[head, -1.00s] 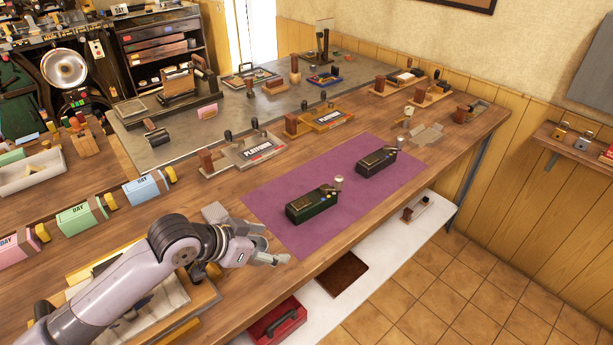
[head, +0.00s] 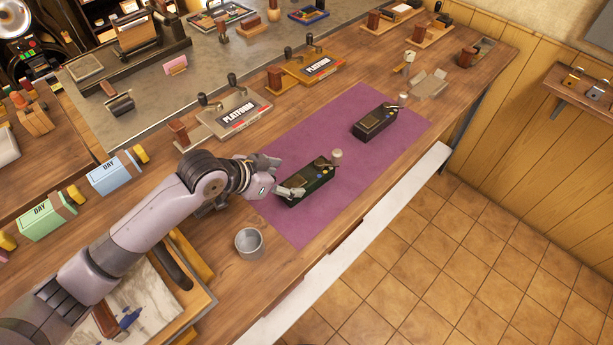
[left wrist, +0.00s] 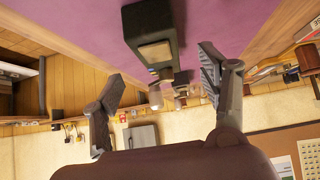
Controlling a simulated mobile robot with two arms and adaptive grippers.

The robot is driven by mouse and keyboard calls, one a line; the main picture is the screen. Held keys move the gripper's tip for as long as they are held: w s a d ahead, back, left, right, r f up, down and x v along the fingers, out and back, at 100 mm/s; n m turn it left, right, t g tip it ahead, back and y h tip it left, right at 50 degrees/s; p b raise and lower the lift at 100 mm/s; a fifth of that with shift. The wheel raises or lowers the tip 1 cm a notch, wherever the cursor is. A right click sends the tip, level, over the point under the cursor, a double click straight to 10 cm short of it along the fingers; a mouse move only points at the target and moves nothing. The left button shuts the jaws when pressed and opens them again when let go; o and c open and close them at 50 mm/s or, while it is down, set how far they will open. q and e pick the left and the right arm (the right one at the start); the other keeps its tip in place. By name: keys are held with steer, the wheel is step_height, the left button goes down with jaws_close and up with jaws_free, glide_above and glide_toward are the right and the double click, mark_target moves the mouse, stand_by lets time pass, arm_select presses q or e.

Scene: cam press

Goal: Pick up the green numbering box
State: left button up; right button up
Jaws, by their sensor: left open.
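The green numbering box (head: 305,192) is a dark green box with a small knob on a lever. It lies on the purple mat (head: 300,232), at the nearer end. My left gripper (head: 288,191) is at the box's left end in the head view, partly covering it. In the left wrist view the open fingers (left wrist: 160,82) are spread apart, with the box (left wrist: 135,25) seen beyond and between them. I cannot tell whether a finger touches it. A second, similar dark box (head: 374,124) lies farther along the mat. My right gripper is not in view.
A grey cup (head: 249,243) stands near the table's front edge, below my left forearm. A grey platform plate (head: 228,117) and a yellow one (head: 308,68) lie behind the mat. The mat's front right part is clear.

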mark_target(300, 179)
arm_select(q)
steer(key=x, duration=0.2)
steer(key=shift+w+d+f, duration=0.2)
steer(key=shift+w+f, duration=0.05)
steer(key=p+x, duration=0.2)
steer(key=x, duration=0.2)
steer(key=shift+w+d+f, duration=0.1)
steer(key=shift+d, duration=0.25)
steer(key=shift+w+d+f, duration=0.15)
steer(key=shift+f, duration=0.15)
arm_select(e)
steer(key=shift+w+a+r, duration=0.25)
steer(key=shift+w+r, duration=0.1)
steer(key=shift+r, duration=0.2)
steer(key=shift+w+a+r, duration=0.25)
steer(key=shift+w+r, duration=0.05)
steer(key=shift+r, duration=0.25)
arm_select(q)
steer(key=shift+c, duration=0.2)
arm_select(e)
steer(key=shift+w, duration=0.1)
arm_select(q)
steer(key=shift+c, duration=0.6)
steer(key=c, duration=0.4)
jaws_close()
steer(key=shift+r, duration=0.1)
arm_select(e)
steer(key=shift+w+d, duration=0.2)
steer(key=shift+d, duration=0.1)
